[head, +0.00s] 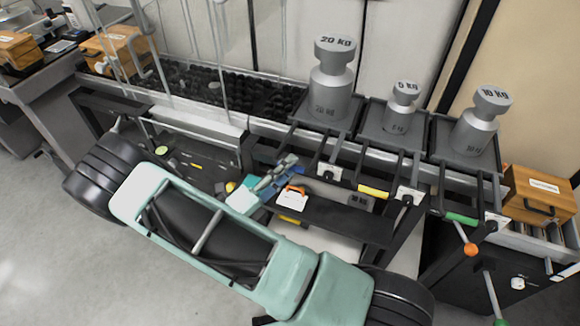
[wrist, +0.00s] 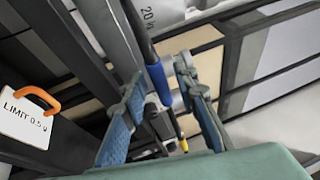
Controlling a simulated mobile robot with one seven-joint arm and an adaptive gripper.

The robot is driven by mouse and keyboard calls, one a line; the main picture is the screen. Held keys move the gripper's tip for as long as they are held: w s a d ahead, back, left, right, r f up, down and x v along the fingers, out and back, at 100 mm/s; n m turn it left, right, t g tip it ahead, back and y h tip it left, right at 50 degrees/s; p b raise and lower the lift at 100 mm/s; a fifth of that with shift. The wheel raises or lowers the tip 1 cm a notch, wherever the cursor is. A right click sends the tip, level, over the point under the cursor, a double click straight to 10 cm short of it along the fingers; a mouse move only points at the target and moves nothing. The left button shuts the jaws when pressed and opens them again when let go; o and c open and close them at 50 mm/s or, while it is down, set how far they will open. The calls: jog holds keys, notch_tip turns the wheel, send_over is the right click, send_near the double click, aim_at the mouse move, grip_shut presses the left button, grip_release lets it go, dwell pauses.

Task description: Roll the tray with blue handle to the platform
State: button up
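The blue handle (wrist: 157,84) shows in the wrist view on a dark bar between my fingers. My gripper (wrist: 163,100) is open, with a finger on either side of the handle and a visible gap on the right. In the head view my gripper (head: 277,176) is at the front edge of the left tray (head: 292,112) and hides the handle there. This dark tray bears a grey 20 KG weight (head: 331,80). A bed of black rollers (head: 225,92) lies left of the tray. I cannot tell which surface is the platform.
Two more trays stand to the right, with a yellow handle (head: 374,191) and a green handle (head: 461,218). They bear a 5 KG weight (head: 401,107) and a 10 KG weight (head: 482,122). An orange-handled limit sign (head: 292,198) is below, near my gripper.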

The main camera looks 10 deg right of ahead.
jog(key=shift+w+d+r, duration=0.1)
jog(key=shift+w+d, duration=0.1)
jog(key=shift+d, duration=0.15)
jog(key=shift+c, duration=0.4)
grip_shut()
